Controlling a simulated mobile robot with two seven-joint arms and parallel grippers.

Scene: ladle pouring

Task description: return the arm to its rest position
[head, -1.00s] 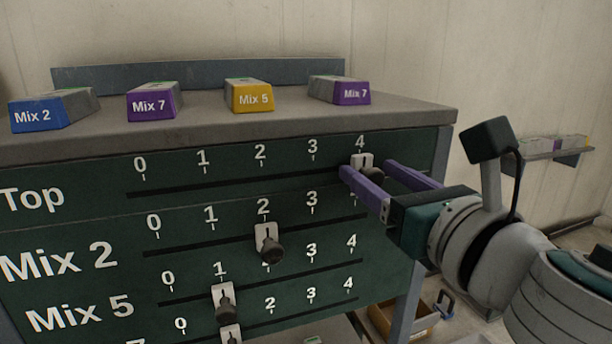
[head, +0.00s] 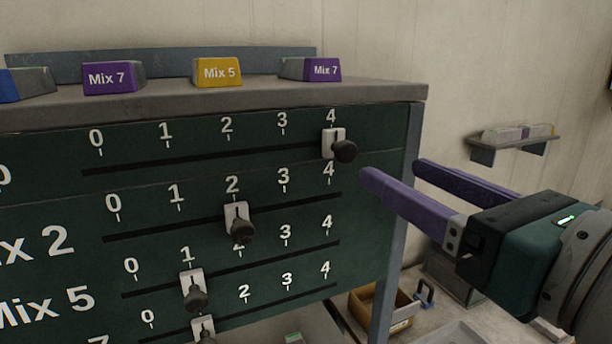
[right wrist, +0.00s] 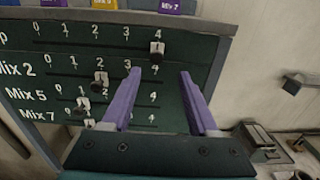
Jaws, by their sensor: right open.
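My right gripper (head: 392,168) is open and empty, its two purple fingers apart. In the head view it is right of the top slider knob (head: 345,151) and clear of it. The top slider stands at 4 on the dark green panel (head: 290,262). In the right wrist view the gripper (right wrist: 160,72) points at the panel, with the top slider (right wrist: 157,48) ahead of the fingertips. The Mix 2 slider (head: 238,222) stands at 2 and the Mix 5 slider (head: 194,290) at 1. A lower slider (head: 203,330) is partly cut off. My left gripper does not show.
Mix blocks stand on the grey panel top (head: 390,90), among them a yellow Mix 5 (head: 218,72) and a purple Mix 7 (head: 112,78). A wall shelf (head: 512,143) is at the right. A cardboard box (head: 385,308) sits low behind the panel's leg.

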